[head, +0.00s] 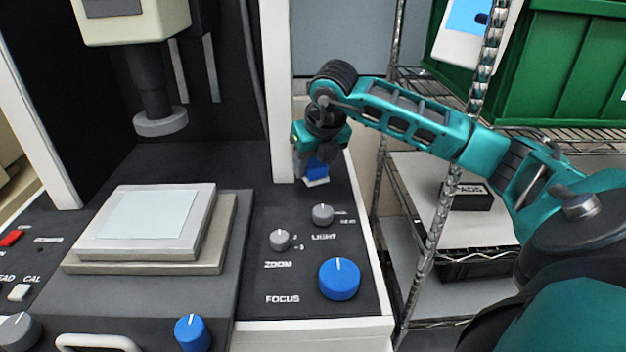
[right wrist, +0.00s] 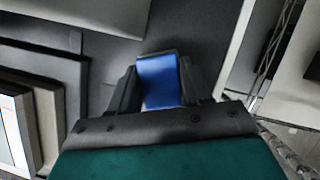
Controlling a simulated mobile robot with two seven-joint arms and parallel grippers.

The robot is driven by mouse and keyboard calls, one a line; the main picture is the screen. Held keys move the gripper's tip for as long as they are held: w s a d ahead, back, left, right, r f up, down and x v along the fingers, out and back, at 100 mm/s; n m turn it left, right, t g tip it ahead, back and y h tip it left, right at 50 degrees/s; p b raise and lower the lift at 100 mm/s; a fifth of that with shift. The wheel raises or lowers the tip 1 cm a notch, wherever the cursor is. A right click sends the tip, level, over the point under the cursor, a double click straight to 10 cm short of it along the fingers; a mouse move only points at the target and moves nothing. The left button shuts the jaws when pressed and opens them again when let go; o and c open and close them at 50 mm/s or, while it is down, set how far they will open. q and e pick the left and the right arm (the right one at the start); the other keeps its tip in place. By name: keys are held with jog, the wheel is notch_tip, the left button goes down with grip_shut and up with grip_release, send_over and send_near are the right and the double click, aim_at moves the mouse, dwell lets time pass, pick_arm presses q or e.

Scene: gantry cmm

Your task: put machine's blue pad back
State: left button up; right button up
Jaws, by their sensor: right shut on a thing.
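The blue pad (head: 317,166) is a small blue block with a pale lower edge, over the back right part of the machine's dark deck. My right gripper (head: 318,158) points down and is shut on it. In the right wrist view the blue pad (right wrist: 160,82) sits between the two dark fingers of my right gripper (right wrist: 162,88). I cannot tell whether the pad touches the deck. The machine (head: 290,185) has a square stage (head: 205,225) with a pale glass plate, left of the pad. My left gripper is not in view.
A lens column (head: 155,90) hangs above the stage. The deck in front of the pad carries two grey knobs (head: 322,214) and a blue focus knob (head: 339,279). A wire rack at right holds a black box marked PADS (head: 466,196) and a green crate (head: 570,70).

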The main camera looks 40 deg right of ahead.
aim_at(314, 176)
jog(key=shift+f, duration=2)
jog(key=shift+f+b, duration=0.2)
jog(key=shift+b, duration=0.1)
jog(key=o, duration=1)
jog(key=shift+r, duration=0.1)
jog(key=shift+s+r, duration=0.1)
jog(key=shift+r, duration=0.45)
jog(key=p+v, duration=0.1)
jog(key=v, duration=1)
jog(key=shift+r, duration=0.1)
